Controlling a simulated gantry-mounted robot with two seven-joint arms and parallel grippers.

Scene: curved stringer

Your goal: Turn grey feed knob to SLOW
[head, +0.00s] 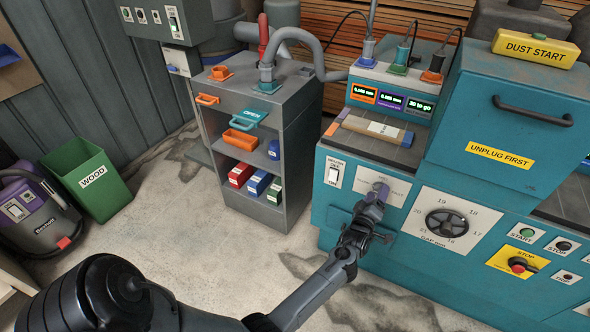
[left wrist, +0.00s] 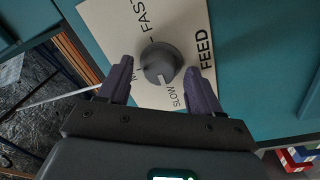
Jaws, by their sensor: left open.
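The grey feed knob (left wrist: 158,62) sits on a pale plate (left wrist: 188,30) marked FEED, FAST and SLOW, with another label partly hidden at its left. A pale mark on the knob faces the bottom of the left wrist view, near SLOW; its exact setting is hard to tell. My left gripper (left wrist: 158,70) is open, with one finger on each side of the knob and small gaps visible. In the head view, my left gripper (head: 376,195) is in front of the feed plate (head: 400,188) and covers most of the knob. My right gripper is out of view.
The teal machine has a white switch (head: 334,174) left of the plate and a gap dial (head: 446,223) to its right. A red stop knob (head: 518,265) is further right. A wooden board (head: 368,129) lies on the bed above. A grey shelf cabinet (head: 297,140) stands left.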

